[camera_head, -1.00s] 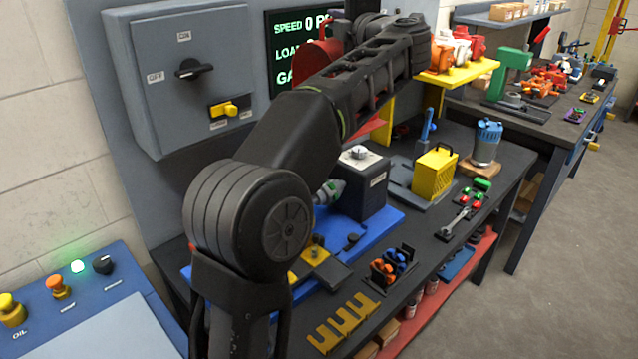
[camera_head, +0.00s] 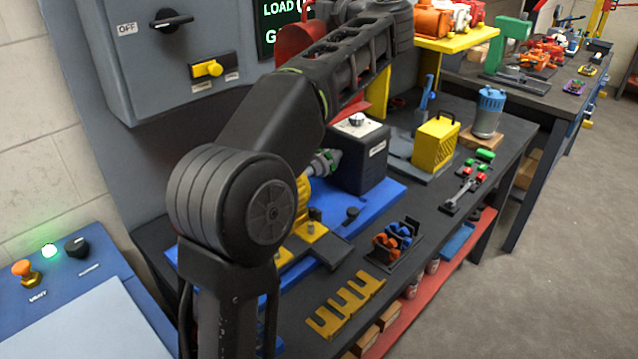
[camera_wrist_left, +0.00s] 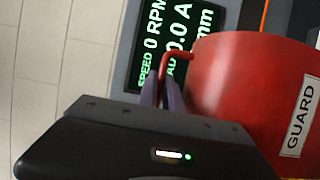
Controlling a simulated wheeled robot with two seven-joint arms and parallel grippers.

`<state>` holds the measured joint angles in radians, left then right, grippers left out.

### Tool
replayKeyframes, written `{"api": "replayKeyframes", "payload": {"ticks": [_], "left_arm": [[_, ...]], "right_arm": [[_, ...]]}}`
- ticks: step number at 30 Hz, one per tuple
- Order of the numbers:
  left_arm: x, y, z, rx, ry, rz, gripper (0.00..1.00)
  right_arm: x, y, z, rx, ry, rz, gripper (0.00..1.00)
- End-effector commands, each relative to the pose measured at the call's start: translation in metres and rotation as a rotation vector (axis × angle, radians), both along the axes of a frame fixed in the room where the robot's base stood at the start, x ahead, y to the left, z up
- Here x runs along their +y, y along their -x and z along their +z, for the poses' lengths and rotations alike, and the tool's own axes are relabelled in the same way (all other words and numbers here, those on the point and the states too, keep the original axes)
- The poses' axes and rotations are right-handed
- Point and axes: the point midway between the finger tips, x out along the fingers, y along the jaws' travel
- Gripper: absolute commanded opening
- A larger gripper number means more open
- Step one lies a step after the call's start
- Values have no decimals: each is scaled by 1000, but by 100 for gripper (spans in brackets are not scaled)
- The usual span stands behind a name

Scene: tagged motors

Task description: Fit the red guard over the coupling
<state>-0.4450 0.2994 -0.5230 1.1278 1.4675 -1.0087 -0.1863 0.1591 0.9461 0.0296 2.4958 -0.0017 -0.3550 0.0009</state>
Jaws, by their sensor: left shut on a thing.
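The red guard (camera_head: 295,44), a curved red shell, is held up in front of the wall display in the head view. In the left wrist view the guard (camera_wrist_left: 235,85) carries a "GUARD" label and a thin bent red handle. My left gripper (camera_wrist_left: 163,82) is shut on this handle. In the head view its fingers are hidden behind my arm. My right gripper is not in view.
The motor and dark box stand on a blue base (camera_head: 384,197). Yellow slotted plates (camera_head: 346,303) and a small rack of orange and blue parts (camera_head: 392,243) lie in front. A yellow box (camera_head: 434,143) stands right. A switch cabinet (camera_head: 110,62) is at left.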

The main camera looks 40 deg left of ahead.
Motion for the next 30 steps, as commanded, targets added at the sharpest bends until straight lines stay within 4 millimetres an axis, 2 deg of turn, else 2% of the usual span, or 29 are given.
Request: {"api": "replayKeyframes", "payload": {"ticks": [5,11,17,30], "left_arm": [[0,1,2,-4,-3,0,0],[0,0,-19,0,-3,-1,0],[0,1,-63,1,-3,-1,0],[-1,0,-172,2,-5,-1,0]], "right_arm": [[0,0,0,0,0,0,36],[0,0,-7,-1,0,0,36],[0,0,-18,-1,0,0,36],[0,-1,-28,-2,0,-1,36]]}}
